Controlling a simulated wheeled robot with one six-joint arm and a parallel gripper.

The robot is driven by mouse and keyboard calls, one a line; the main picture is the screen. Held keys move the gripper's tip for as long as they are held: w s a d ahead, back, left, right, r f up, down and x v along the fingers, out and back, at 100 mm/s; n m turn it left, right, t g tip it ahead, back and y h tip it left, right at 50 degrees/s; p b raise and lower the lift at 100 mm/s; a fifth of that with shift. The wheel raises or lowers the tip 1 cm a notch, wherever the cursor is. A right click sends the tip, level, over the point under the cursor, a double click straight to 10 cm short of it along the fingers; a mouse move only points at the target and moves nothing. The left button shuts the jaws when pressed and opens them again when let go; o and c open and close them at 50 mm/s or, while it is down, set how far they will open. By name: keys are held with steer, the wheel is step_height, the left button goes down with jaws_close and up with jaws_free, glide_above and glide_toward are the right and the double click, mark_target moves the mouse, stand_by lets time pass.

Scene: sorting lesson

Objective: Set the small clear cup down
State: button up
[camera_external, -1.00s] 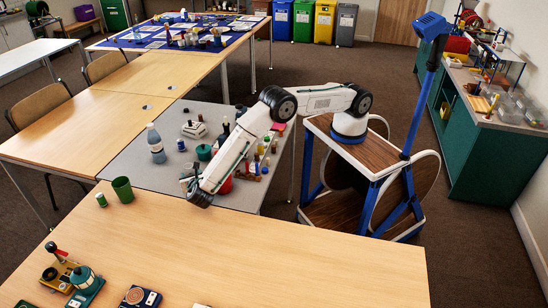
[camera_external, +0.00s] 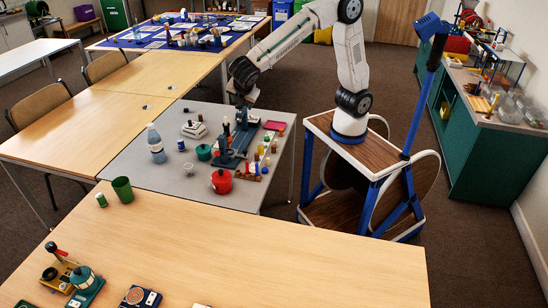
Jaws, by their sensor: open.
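A small pale, see-through shape (camera_external: 188,169), which looks like the small clear cup, stands on the grey table (camera_external: 160,182) left of the red pot. It is too small to make out in detail. My gripper (camera_external: 240,102) is open, up over the far part of the grey table, well away from the cup. Its fingers are small and dark here, and I see nothing held in them.
Near the cup are a red pot (camera_external: 221,182), a green pot (camera_external: 204,153) and a clear bottle (camera_external: 156,144). A dark blue stand (camera_external: 236,140) rises below my gripper. The near wooden table (camera_external: 240,250) has a wide clear area.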

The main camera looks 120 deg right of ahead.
steer(key=s+a+r+m+t+y, duration=0.1)
steer(key=s+a+r+m+y, duration=0.1)
steer(key=s, duration=0.6)
steer(key=s+a+r+m+y, duration=0.1)
steer(key=s+a+r+m, duration=0.1)
steer(key=s, duration=0.6)
steer(key=s+a+f+m+t+y, duration=0.1)
steer(key=s+a+f+y, duration=0.1)
steer(key=s, duration=0.5)
steer(key=s+a+f+m+t+y, duration=0.1)
steer(key=s+a+f+m, duration=0.1)
steer(key=s, duration=0.6)
steer(key=shift+s+a+f+t+y, duration=0.15)
steer(key=shift+s+a+t+y, duration=0.15)
steer(key=shift+a+y, duration=0.1)
